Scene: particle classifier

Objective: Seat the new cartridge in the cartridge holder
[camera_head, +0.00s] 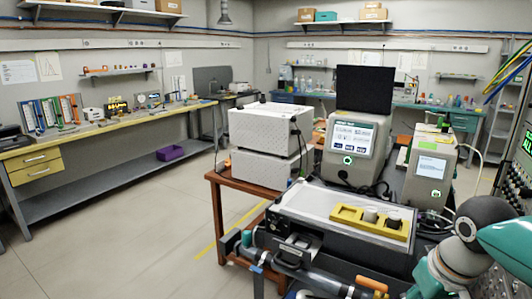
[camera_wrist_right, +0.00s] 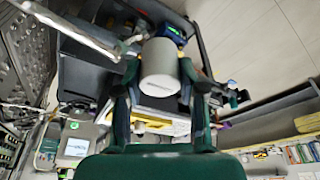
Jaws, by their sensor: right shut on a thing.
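A pale grey-white cylinder, which looks like the new cartridge (camera_wrist_right: 160,70), is between the two dark green fingers of my right gripper (camera_wrist_right: 159,84) in the right wrist view. The gripper is shut on it, and its flat end faces the camera. A dark part with a blue ring (camera_wrist_right: 173,34) shows just beyond the cylinder; I cannot tell if they touch. In the head view a dark tubular assembly (camera_head: 325,285) runs along the front of the bench; I cannot make out which part is the cartridge holder. My right arm enters at lower right, with its fingers not clearly visible. My left gripper is out of view.
A yellow tray (camera_head: 345,214) with a pale cylinder (camera_head: 370,214) and a dark cylinder (camera_head: 393,223) sits on the white-topped unit (camera_head: 305,203). A screened instrument (camera_head: 350,145), white boxes (camera_head: 268,128) and a smaller instrument (camera_head: 430,170) stand behind. The floor at left is clear.

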